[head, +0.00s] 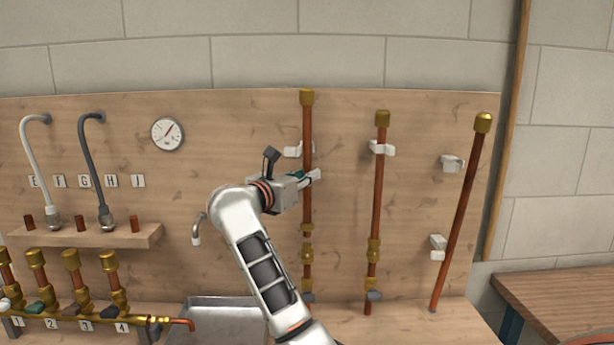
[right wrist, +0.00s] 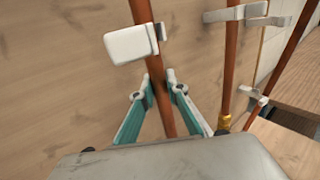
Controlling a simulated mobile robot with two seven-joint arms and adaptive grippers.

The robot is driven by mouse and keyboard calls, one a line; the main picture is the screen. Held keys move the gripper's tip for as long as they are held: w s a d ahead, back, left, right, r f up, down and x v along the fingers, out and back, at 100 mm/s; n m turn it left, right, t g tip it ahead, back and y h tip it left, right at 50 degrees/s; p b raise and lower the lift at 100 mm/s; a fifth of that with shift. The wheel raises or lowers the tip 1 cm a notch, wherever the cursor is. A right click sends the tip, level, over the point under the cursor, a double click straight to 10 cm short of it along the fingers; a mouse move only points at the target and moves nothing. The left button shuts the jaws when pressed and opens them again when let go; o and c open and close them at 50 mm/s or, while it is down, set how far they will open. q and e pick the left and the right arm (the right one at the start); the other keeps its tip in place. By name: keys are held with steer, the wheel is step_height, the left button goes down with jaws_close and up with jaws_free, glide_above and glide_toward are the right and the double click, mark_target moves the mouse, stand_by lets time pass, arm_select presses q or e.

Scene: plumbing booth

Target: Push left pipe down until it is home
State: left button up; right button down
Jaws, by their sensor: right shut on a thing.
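The left pipe (head: 307,125) is copper with a brass cap on top. It stands upright against the wooden board, in front of a white clip (head: 293,151). Brass fittings (head: 307,252) sit on its line lower down. I cannot tell how deep the pipe sits in them. My right gripper (head: 312,176) is shut on the left pipe at mid height, below the clip. In the right wrist view the teal fingers (right wrist: 158,84) close around the pipe (right wrist: 146,12), just below the white clip (right wrist: 131,43). My left gripper is not in view.
A middle pipe (head: 379,180) stands in its clip to the right. A right pipe (head: 460,215) leans, apart from two empty clips (head: 451,163). A metal basin (head: 222,318) lies below; a valve manifold (head: 85,315) is at lower left. A gauge (head: 167,134) hangs at upper left.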

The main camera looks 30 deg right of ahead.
mark_target(305, 197)
step_height(305, 197, down, 6)
steer(key=b, duration=0.3)
steer(key=shift+r, duration=0.1)
steer(key=c, duration=2)
jaws_free()
steer(key=shift+r, duration=0.1)
steer(key=shift+a, duration=0.15)
steer(key=shift+v, duration=3.6)
steer(key=shift+s+a, duration=0.1)
